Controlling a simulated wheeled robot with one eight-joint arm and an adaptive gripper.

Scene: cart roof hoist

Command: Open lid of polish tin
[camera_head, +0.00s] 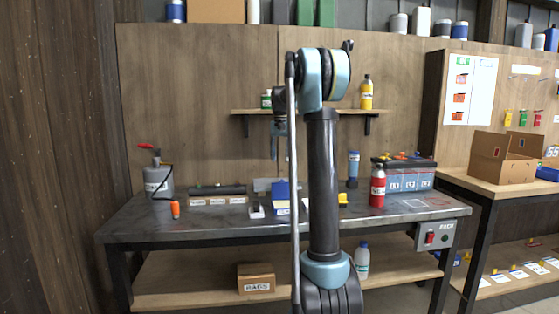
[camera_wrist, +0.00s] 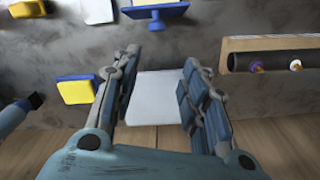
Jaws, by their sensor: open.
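My gripper (camera_head: 279,148) points down above the back of the metal bench, and its open fingers also show in the wrist view (camera_wrist: 160,62). A pale flat plate (camera_wrist: 157,98) shows between and below the fingers, apart from them as far as I can tell. A blue box-like thing with an upright blue panel and pale label (camera_head: 281,198) stands on the bench below my gripper, partly hidden by my arm. A blue panel (camera_wrist: 155,11) shows at the top of the wrist view. I cannot tell which thing is the polish tin or whether its lid is open.
The bench (camera_head: 130,225) carries a grey oil can (camera_head: 158,182) at left, a labelled tray (camera_head: 218,201), and a red bottle (camera_head: 377,186) and battery (camera_head: 405,180) at right. A yellow block (camera_wrist: 75,90) lies beside the fingers. A wall shelf (camera_head: 250,112) is behind my arm.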

